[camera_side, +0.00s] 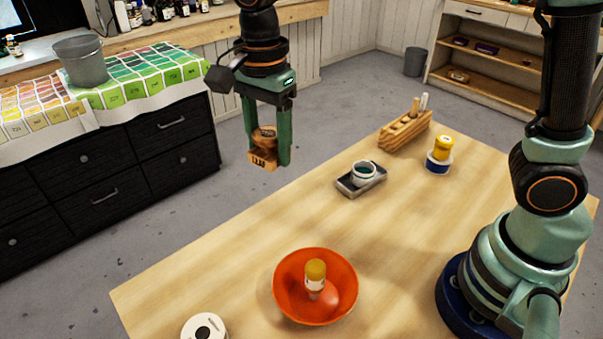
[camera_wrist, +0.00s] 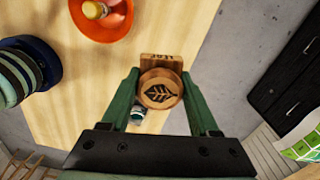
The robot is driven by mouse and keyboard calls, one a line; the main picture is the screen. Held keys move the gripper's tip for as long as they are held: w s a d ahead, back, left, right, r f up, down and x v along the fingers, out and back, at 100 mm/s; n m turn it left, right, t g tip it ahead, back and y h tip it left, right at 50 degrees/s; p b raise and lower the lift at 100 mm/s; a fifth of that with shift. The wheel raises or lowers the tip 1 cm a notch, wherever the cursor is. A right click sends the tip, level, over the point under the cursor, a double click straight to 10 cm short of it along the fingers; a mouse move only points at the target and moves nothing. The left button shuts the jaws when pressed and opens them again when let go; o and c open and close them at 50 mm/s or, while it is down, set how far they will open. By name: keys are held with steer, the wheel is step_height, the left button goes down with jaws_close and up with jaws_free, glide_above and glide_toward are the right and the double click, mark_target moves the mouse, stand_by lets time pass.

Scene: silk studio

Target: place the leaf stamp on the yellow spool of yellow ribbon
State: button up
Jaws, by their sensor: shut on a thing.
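The leaf stamp (camera_side: 264,142) is wooden, with a round top and a rectangular block marked with letters. In the wrist view its round top shows a dark leaf (camera_wrist: 160,90). My gripper (camera_side: 267,161) is shut on it, a finger on each side, and holds it in the air at the far left of the table. A yellow spool-like thing (camera_side: 442,146) sits on a white and blue round piece at the table's far right, well away from my gripper. Ribbon on it is too small to tell. I cannot make it out in the wrist view.
An orange bowl (camera_side: 285,301) holding a yellow-capped bottle (camera_side: 315,277) stands near the front. A grey tray (camera_side: 349,187) with a teal cup (camera_side: 364,173) and a wooden rack (camera_side: 398,135) stand at the back. A white roll (camera_side: 190,330) is at front left. The table's middle is clear.

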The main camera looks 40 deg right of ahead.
steer(key=s+a+r+n, duration=0.1)
steer(key=s+a+n, duration=0.1)
steer(key=a, duration=0.4)
steer(key=s+a+r+n, duration=0.1)
steer(key=a+n, duration=0.1)
steer(key=a, duration=0.5)
steer(key=n, duration=0.3)
glide_above(203, 334)
step_height(203, 334, down, 20)
steer(key=shift+r, duration=0.25)
steer(key=shift+f, duration=0.1)
steer(key=o, duration=1.4)
